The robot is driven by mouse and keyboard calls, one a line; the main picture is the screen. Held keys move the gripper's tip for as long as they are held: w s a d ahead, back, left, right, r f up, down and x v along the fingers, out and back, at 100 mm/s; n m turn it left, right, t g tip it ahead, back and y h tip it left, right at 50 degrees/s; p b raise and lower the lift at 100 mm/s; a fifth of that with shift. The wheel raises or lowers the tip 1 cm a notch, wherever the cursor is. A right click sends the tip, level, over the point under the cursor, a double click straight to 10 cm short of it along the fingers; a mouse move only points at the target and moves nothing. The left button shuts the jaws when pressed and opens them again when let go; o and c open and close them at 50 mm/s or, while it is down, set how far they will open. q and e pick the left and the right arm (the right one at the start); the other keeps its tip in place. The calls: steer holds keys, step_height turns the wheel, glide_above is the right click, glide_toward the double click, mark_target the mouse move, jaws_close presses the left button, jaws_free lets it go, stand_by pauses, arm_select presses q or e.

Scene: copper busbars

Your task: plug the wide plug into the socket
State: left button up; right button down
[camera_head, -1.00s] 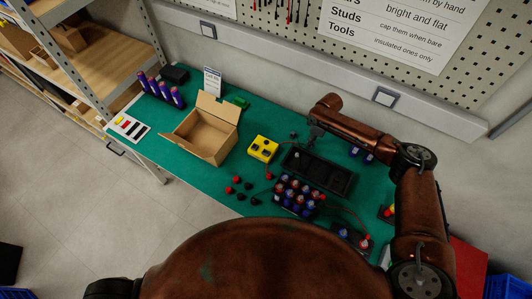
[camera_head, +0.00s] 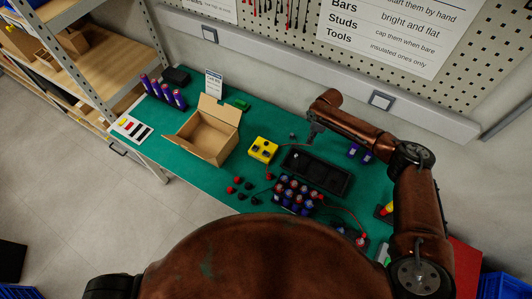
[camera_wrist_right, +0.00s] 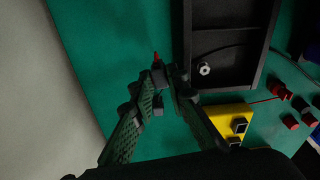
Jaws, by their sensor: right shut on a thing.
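My right gripper (camera_head: 312,138) is low over the back of the green table, between the yellow box and the black tray's far end. In the right wrist view its fingers (camera_wrist_right: 161,78) are shut on a small dark piece with a red tip, which looks like the plug; its width is unclear. A thin red lead shows beside it. The yellow box (camera_head: 263,149), with dark square parts on top, looks like the socket unit; it also shows in the right wrist view (camera_wrist_right: 223,117), apart from the fingertips. Socket openings are too small to make out. My left gripper is out of view.
The black tray (camera_head: 342,185) lies beside the gripper, with a small metal nut (camera_wrist_right: 205,69) in it. Several purple cells (camera_head: 285,198) stand in front of the tray. An open cardboard box (camera_head: 178,140) is left of the yellow box. Several red and black caps (camera_head: 238,180) lie nearby.

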steer(key=shift+f, duration=0.1)
steer(key=s+a+r+m+p, duration=0.1)
steer(key=s+a+r+p, duration=0.15)
steer(key=a, duration=0.75)
steer(key=s+a+r+m+p, duration=0.1)
steer(key=s+a+r, duration=0.2)
steer(key=a, duration=0.7)
step_height(320, 180, down, 4)
steer(key=b, duration=0.4)
steer(key=shift+s+d, duration=0.1)
steer(key=shift+r, duration=0.25)
steer(key=shift+f, duration=0.65)
steer(key=shift+f, duration=0.2)
steer(key=shift+f, duration=0.1)
steer(key=c, duration=1.8)
jaws_free()
